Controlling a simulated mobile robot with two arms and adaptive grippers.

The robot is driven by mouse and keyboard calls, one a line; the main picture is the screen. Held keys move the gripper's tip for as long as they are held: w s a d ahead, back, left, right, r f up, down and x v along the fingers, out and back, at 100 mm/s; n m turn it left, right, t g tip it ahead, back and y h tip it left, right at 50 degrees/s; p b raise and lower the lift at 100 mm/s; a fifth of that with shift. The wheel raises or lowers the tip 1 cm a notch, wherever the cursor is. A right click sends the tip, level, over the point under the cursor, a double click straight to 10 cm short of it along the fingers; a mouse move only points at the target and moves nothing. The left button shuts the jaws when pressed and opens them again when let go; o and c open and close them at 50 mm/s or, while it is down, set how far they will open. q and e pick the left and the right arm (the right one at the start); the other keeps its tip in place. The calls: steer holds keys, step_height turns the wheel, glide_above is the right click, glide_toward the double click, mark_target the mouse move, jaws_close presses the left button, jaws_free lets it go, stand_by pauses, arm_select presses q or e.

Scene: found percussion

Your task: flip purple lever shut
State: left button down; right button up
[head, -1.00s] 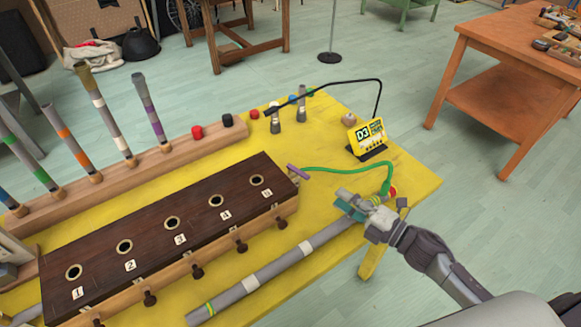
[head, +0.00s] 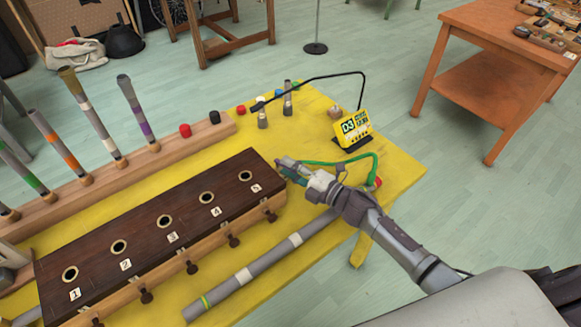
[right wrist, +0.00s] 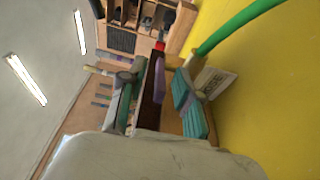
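The purple lever (right wrist: 159,82) shows between my right gripper's two fingers in the right wrist view. In the head view, my right gripper (head: 284,167) hides it at the right end of the dark wooden box (head: 140,243). The gripper (right wrist: 155,103) is open, with a teal-padded finger on each side of the lever. I cannot tell whether either finger touches it. My left gripper is not in view.
A green hose (head: 340,160) curves close behind my right gripper. A grey tube (head: 262,265) lies in front of the box. A yellow tuner (head: 355,128) stands behind on the yellow table (head: 395,170). Several coloured tubes stand in a wooden rack (head: 140,166).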

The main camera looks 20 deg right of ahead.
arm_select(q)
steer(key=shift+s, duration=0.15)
arm_select(e)
jaws_close()
steer(key=shift+s+a+m+t+h, duration=0.3)
steer(key=shift+m+t+h, duration=0.2)
steer(key=shift+m+h, duration=0.25)
steer(key=shift+a+m+t+h, duration=0.25)
steer(key=shift+m+t+h, duration=0.5)
steer(key=shift+h, duration=0.8)
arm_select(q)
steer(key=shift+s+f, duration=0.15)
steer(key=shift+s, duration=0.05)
arm_select(e)
jaws_free()
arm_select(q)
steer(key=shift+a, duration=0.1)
